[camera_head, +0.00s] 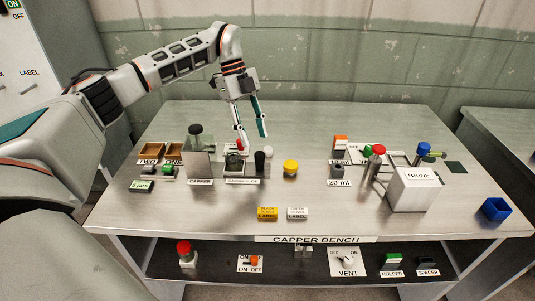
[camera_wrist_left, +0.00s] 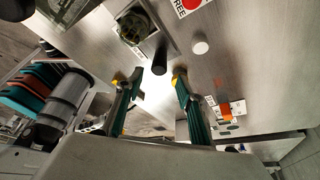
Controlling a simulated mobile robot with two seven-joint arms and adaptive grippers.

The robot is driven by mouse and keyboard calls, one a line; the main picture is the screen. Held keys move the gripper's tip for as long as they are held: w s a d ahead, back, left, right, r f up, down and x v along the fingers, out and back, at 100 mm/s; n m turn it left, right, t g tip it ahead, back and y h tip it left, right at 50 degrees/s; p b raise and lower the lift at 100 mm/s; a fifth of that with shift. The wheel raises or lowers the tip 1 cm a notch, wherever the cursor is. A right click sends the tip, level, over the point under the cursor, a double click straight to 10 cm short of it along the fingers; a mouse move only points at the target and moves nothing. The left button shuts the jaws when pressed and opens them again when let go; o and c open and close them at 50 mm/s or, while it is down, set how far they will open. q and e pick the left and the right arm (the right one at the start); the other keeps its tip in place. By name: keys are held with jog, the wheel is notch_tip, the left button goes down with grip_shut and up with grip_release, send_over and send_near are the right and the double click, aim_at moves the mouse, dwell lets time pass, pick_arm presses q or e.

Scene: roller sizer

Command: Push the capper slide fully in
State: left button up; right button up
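The capper (camera_head: 200,165) is a grey block on the bench with a dark green bottle-like top. To its right, the capper slide (camera_head: 247,170) is a light plate bearing a dark square holder and an upright black handle (camera_head: 259,162). The left wrist view shows the slide plate (camera_wrist_left: 165,20), a greenish jar-like item (camera_wrist_left: 131,27) on it and the black handle (camera_wrist_left: 160,60). My left gripper (camera_head: 252,139) points down behind the slide, fingers apart and empty. In the left wrist view its fingertips (camera_wrist_left: 150,77) straddle the handle's line; contact cannot be told. My right gripper is not in view.
A white knob (camera_head: 267,152) and yellow-capped item (camera_head: 290,168) stand right of the slide. The brine box (camera_head: 412,190) and blue bin (camera_head: 496,209) are farther right.

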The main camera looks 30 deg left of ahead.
aim_at(258, 153)
pick_arm(q)
jog(key=x, duration=0.7)
jog(key=shift+s+d+f+b, duration=0.1)
jog(key=shift+s+d+b, duration=0.05)
jog(key=shift+b, duration=0.25)
grip_shut()
